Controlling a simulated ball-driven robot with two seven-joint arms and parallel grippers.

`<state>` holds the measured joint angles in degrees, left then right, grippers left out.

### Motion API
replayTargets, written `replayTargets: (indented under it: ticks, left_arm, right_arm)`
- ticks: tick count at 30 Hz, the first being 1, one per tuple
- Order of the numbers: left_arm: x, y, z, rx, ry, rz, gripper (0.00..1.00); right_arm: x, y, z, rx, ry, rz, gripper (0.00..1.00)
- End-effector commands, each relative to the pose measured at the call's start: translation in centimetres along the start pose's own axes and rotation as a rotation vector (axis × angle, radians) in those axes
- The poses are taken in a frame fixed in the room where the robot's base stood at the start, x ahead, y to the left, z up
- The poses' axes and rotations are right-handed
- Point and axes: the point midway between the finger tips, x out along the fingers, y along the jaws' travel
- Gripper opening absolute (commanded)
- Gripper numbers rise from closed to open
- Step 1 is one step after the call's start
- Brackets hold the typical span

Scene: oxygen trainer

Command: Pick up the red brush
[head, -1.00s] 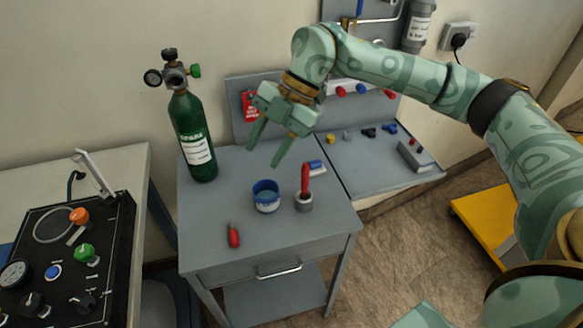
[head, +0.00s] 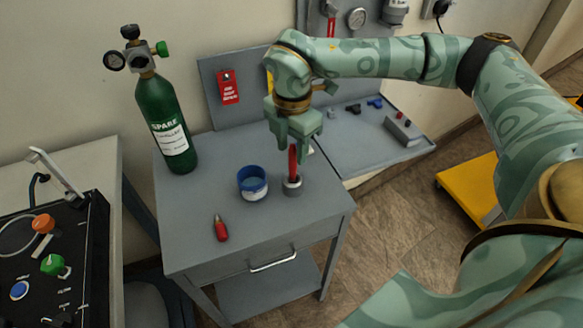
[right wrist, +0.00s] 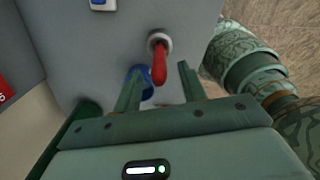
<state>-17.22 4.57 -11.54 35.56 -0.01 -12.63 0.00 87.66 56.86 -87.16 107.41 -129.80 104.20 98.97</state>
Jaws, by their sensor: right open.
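The red brush (head: 292,168) stands upright with its handle up in a small grey holder (head: 292,187) on the grey cart top. It also shows in the right wrist view (right wrist: 159,65), its free end close to the space between my fingertips. My right gripper (head: 291,148) points down over the brush, fingers apart on either side of its upper end. In the right wrist view the gripper (right wrist: 158,83) is open, and I see no finger closed on the handle. My left gripper is not in view.
A blue-rimmed cup (head: 252,184) stands just left of the holder. A small red object (head: 220,228) lies nearer the front. A green SPARE cylinder (head: 166,125) stands at the back left.

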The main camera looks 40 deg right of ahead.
Motion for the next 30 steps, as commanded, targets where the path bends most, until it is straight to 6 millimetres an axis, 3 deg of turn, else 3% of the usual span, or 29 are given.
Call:
replayTargets:
  ticks: [1,6,15,20,30]
  left_arm:
    - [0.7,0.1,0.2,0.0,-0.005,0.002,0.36]
    - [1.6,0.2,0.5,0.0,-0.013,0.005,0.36]
    - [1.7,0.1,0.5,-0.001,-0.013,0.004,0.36]
    - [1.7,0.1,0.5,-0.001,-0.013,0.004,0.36]
    - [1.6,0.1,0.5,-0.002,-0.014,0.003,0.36]
  right_arm:
    - [1.4,0.0,0.1,0.001,0.0,-0.006,0.41]
    - [4.0,0.0,0.3,0.0,0.0,-0.005,0.41]
    - [4.4,0.0,0.3,0.0,0.0,-0.002,0.41]
    - [4.4,0.0,0.3,0.0,0.0,-0.002,0.0]
    - [4.3,0.0,0.3,0.0,0.0,-0.002,0.0]
